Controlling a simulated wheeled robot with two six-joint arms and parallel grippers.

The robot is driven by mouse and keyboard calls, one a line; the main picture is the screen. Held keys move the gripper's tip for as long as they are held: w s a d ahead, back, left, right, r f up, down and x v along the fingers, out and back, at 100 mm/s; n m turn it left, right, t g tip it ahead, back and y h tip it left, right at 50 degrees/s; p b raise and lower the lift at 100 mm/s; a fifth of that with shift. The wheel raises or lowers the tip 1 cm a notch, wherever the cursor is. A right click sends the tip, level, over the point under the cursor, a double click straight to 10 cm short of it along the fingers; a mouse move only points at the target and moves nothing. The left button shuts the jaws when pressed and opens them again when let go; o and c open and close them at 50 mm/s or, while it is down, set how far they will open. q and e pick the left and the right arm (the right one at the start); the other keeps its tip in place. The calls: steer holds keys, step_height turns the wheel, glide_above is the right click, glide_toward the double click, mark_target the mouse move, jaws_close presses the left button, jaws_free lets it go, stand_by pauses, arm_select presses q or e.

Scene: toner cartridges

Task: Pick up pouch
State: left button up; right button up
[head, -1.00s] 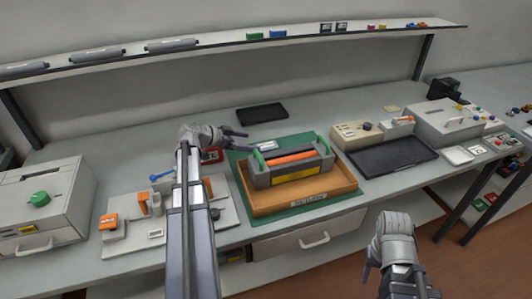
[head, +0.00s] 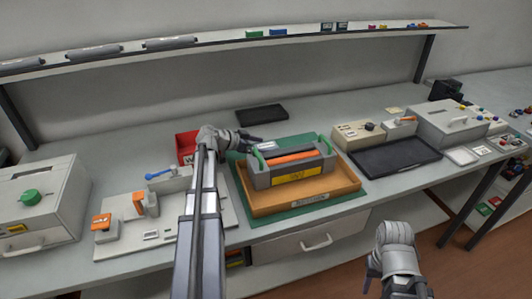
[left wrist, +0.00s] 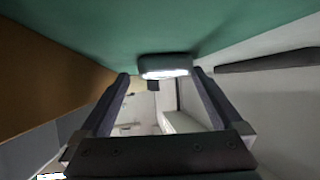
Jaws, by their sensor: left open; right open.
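The pouch (head: 267,146) is a small pale packet on the green mat, behind the orange-brown tray. My left gripper (head: 254,142) is open right at it, with the fingers reaching in from the left. In the left wrist view the pouch (left wrist: 165,66) shows as a dark-edged, bright-faced piece between the two open fingertips, against the green mat. I cannot tell whether the fingers touch it. My right gripper (head: 373,272) is open and empty, in front of the bench's edge.
The tray (head: 310,200) holds a grey toner cartridge (head: 290,174) with green end handles, close in front of my left gripper. A red bin (head: 186,146) stands behind my left arm. A black tray (head: 262,114) lies farther back.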

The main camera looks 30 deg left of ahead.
arm_select(q)
steer(key=shift+w+d+f, duration=0.1)
steer(key=shift+w+f, duration=0.05)
steer(key=shift+w, duration=0.05)
steer(key=c, duration=1.4)
